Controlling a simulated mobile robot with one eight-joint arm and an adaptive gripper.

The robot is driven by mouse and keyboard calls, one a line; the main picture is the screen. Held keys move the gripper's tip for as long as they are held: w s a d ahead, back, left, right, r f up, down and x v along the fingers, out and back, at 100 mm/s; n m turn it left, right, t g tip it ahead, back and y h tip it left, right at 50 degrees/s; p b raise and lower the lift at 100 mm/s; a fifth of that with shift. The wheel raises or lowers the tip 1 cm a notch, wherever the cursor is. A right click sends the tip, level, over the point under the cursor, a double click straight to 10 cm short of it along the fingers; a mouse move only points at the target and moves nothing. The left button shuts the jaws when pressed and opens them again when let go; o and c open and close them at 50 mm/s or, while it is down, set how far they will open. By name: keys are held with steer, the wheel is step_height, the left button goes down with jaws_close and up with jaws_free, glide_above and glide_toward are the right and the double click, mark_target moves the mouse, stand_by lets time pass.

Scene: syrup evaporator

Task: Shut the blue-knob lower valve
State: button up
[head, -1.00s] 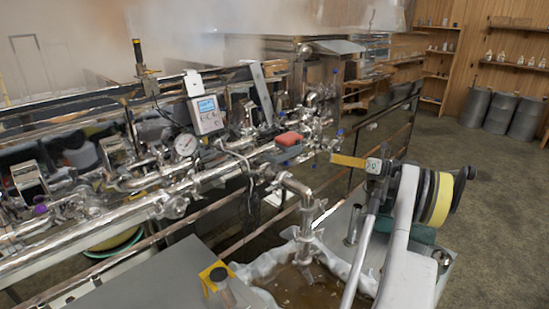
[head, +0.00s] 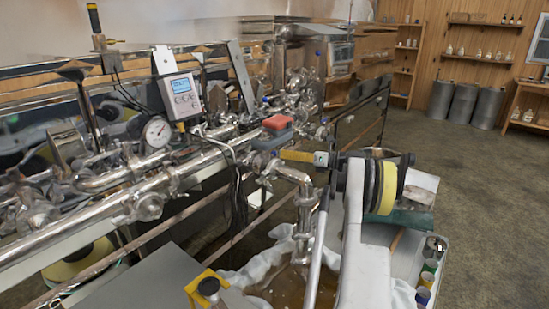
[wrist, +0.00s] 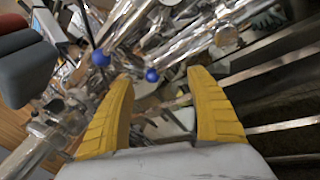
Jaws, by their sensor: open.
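Two blue knobs show among the steel pipes in the wrist view: one on the left (wrist: 101,57) and one near the middle (wrist: 152,75). I cannot tell for sure which belongs to the lower valve. My gripper (wrist: 162,80) has two yellow fingers spread apart with nothing held. The middle knob appears in the gap between the fingertips, beyond them and apart from them. In the head view my gripper's yellow finger (head: 297,156) is in front of the right end of the pipework. The knobs there are tiny and hard to make out.
A red-topped grey block (head: 277,124) sits on the pipes, left of my gripper, and shows large in the wrist view (wrist: 22,55). A gauge (head: 156,132) and a display box (head: 180,95) stand further left. A bent steel pipe (head: 297,180) drops below my gripper. Open floor lies right.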

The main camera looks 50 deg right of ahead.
mark_target(275, 152)
steer(key=x, duration=0.4)
steer(key=shift+w+b, duration=0.15)
steer(key=shift+b, duration=0.25)
steer(key=shift+a+r, duration=0.15)
jaws_close()
